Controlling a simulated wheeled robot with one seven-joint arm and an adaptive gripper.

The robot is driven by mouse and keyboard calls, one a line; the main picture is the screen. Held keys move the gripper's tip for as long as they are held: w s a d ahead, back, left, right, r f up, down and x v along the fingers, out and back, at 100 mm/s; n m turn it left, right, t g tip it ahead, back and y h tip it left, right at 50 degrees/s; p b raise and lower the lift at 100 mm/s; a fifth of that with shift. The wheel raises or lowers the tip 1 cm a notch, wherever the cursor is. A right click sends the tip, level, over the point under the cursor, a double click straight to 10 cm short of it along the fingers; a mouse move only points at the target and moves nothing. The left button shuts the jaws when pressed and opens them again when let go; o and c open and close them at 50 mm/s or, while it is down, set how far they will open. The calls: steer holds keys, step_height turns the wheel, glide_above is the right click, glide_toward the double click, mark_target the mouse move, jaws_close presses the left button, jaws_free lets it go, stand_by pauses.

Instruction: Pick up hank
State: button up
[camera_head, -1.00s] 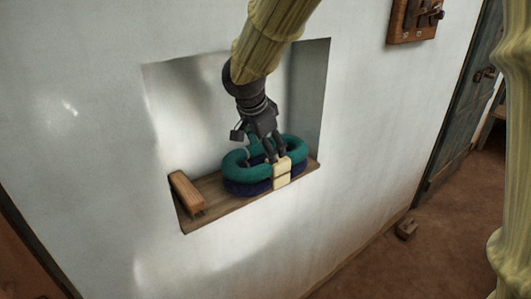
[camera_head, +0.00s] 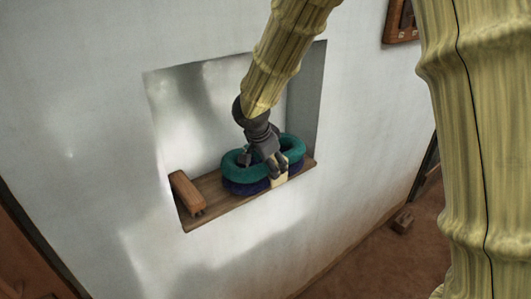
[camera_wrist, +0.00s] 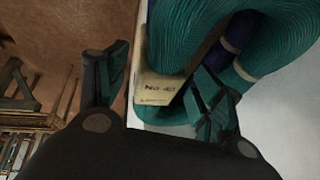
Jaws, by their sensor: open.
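A teal hank (camera_head: 292,143) lies on a navy hank (camera_head: 244,188) on the wooden niche shelf. A cream label (camera_head: 281,180) wraps their front. My gripper (camera_head: 275,168) is low at the hanks' front and partly hides the label. In the wrist view its two fingers stand apart, with the label (camera_wrist: 158,86) between and beyond them. The teal yarn (camera_wrist: 275,42) fills the upper right, and the right finger overlaps it. I cannot tell whether either finger touches the yarn.
A wooden block-like piece (camera_head: 187,193) lies at the shelf's left end. The niche's side walls flank the shelf (camera_head: 215,208). A small wooden block (camera_head: 403,222) is on the brown floor at right. A wooden panel (camera_head: 402,22) hangs at upper right.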

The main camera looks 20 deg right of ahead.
steer(key=shift+w+d+f, duration=0.15)
steer(key=shift+f, duration=0.35)
steer(key=c, duration=1.2)
steer(key=shift+r, duration=0.1)
